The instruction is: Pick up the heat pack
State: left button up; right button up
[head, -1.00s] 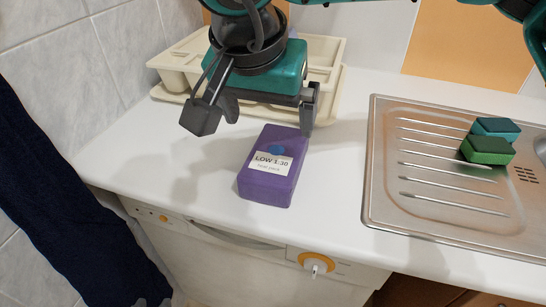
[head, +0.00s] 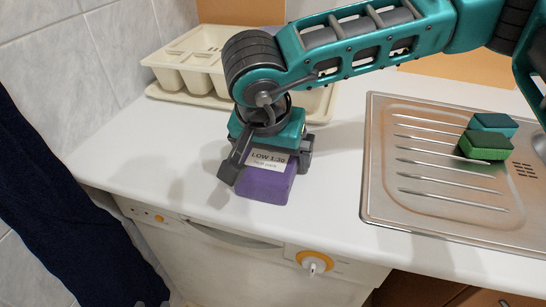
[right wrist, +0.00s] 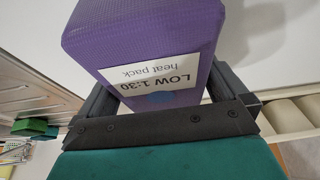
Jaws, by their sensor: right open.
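The heat pack (head: 266,186) is a purple block with a white label reading "LOW 1:30 heat pack". It lies on the white counter near the front edge. My right gripper (head: 266,170) is over it from above, with one finger on each side of the block. In the right wrist view, the heat pack (right wrist: 145,40) sits between the open fingers of the right gripper (right wrist: 160,95). I cannot tell whether the fingers touch its sides. The gripper and arm hide its far part in the head view. My left gripper is not in view.
A cream cutlery tray (head: 172,78) stands behind, near the tiled wall. A metal sink drainboard (head: 420,205) is at the right, with green sponges (head: 486,146) on it. A dishwasher (head: 220,250) is under the counter. A dark blue cloth (head: 60,200) hangs at left.

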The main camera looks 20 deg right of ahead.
jog(key=shift+c, duration=0.5)
jog(key=c, duration=0.6)
jog(key=shift+r, duration=0.1)
jog(key=c, duration=0.3)
